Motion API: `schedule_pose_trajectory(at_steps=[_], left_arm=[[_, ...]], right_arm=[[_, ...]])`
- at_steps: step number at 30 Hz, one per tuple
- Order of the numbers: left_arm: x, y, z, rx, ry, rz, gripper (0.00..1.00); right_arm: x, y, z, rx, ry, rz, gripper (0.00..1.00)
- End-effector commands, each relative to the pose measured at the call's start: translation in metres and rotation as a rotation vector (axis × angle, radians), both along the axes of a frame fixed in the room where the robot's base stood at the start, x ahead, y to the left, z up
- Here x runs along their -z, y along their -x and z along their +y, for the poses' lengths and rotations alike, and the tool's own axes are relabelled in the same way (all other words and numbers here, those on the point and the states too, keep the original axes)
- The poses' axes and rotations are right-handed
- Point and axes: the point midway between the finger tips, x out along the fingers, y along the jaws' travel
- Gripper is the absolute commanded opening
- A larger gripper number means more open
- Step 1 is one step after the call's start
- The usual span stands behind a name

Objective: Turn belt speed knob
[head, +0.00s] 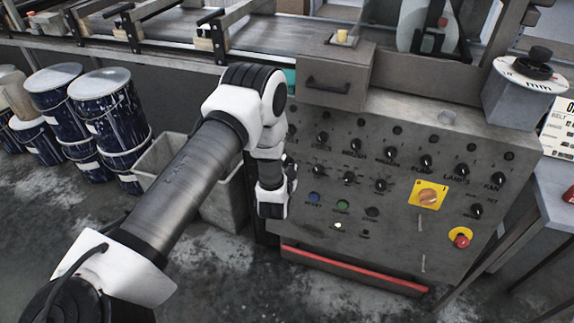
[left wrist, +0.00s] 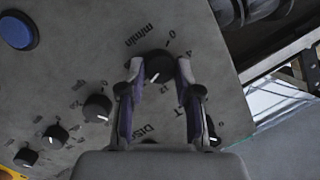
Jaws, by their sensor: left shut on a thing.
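The belt speed knob (left wrist: 158,64) is a round black knob with a white pointer line. It sits on the grey control panel (head: 385,250), beside a printed scale with "m/min", 0 and 4. In the left wrist view, the two fingers of my left gripper (left wrist: 159,70) are shut on this knob, one on each side. The pointer slants to the lower left in that view. In the head view my left arm reaches to the panel's left edge, and its hand hides the knob and the fingertips. My right gripper is not in view.
The panel holds several other black knobs, a blue button (head: 314,198), a green button (head: 343,206), an orange rotary switch (head: 428,196) and a red stop button (head: 461,238). A grey drawer box (head: 333,75) sits above. Dark paint drums (head: 108,110) stand left.

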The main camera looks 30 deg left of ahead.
Motion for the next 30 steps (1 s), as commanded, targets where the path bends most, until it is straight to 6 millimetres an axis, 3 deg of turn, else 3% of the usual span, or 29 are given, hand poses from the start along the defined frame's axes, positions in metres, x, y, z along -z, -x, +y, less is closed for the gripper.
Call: schedule_pose_trajectory(at_steps=[10,11,12,13,23,26,30], left_arm=[[0.0,0.0,0.0,0.001,-0.003,0.0,0.0],[0.0,0.0,0.0,0.001,-0.003,0.0,0.37],[0.0,0.0,0.0,0.001,-0.003,0.0,0.51],[0.0,0.0,0.0,0.001,-0.003,0.0,0.59],[0.0,0.002,-0.001,0.001,-0.002,0.001,0.59],[-0.003,0.012,-0.006,0.003,-0.002,0.004,0.59],[-0.013,0.039,-0.018,0.003,-0.002,0.004,0.59]], right_arm=[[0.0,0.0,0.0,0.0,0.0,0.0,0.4],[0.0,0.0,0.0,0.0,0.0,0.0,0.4],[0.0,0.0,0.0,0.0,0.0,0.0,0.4],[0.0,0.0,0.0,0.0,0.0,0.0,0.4],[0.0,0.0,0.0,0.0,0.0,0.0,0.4],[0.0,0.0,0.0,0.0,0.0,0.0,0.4],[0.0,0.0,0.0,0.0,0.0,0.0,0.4]])
